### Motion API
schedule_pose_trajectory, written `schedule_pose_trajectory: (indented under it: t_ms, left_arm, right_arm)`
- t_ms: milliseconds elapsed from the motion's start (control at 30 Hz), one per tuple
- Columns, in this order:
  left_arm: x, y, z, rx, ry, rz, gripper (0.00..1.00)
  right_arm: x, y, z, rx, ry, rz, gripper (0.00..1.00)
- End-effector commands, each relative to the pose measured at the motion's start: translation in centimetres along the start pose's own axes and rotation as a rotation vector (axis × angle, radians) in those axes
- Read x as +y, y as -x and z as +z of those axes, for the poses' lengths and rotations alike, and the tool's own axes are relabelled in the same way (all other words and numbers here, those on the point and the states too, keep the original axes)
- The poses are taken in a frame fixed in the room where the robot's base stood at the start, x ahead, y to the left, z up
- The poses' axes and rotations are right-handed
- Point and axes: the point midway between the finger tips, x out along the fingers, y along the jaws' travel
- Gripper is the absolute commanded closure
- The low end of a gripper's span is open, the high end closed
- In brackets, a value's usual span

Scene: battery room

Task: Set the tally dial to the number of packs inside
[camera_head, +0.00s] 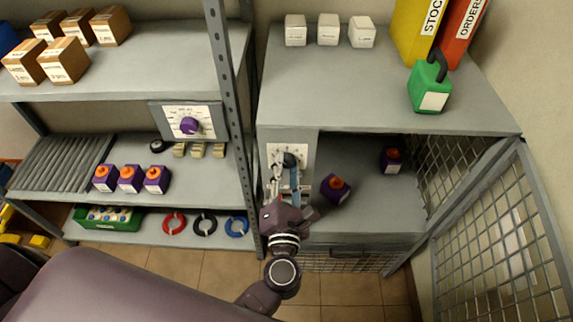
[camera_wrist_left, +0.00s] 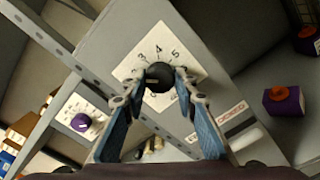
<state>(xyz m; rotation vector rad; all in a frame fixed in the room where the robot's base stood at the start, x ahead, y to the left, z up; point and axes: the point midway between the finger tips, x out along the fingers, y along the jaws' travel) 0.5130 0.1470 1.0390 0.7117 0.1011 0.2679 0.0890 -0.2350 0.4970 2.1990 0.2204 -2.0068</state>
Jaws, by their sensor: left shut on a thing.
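The tally dial's black knob (camera_wrist_left: 159,77) sits on a white numbered plate (camera_wrist_left: 133,65) on the grey cabinet front. The numbers 3, 4 and 5 show above it; I cannot read the knob's setting for sure. My left gripper (camera_head: 289,166) is shut on the knob, with blue finger pads (camera_wrist_left: 162,86) on either side of it. The plate also shows in the head view (camera_head: 301,151). Inside the cabinet stand two visible purple packs with orange tops, one near the front (camera_head: 334,190) and one farther back right (camera_head: 391,162). My right gripper is not in view.
The cabinet's mesh door (camera_head: 505,245) hangs open at right. A shelf post (camera_head: 228,90) stands close left of the dial. Another dial with a purple knob (camera_head: 190,125) is on the left shelf, above several purple packs (camera_head: 130,179). A green padlock-shaped block (camera_head: 427,85) sits on the cabinet top.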

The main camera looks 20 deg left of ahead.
Motion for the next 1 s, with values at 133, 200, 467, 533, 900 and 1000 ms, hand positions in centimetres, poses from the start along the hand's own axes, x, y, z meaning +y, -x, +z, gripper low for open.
schedule_pose_trajectory:
  t_ms: [133, 200, 467, 533, 900, 1000]
  left_arm:
    - [0.0, 0.0, 0.1, -0.002, -0.007, 0.0, 0.98]
    - [0.0, 0.0, 0.1, -0.002, -0.007, 0.0, 0.98]
    - [0.0, 0.0, 0.1, -0.002, -0.007, 0.0, 0.68]
    - [0.0, 0.0, 0.1, -0.002, -0.007, 0.0, 0.6]
    - [0.0, 0.3, 0.0, 0.0, -0.007, -0.001, 0.56]
    - [-0.1, 1.4, -0.1, 0.001, -0.009, -0.003, 0.56]
  right_arm:
    - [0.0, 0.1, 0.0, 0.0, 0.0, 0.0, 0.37]
    - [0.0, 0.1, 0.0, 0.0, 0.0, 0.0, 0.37]
    - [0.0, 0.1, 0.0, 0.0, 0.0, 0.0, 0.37]
    - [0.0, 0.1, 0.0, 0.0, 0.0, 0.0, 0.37]
    - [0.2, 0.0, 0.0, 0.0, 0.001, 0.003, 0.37]
    - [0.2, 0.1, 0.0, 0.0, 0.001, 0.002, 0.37]
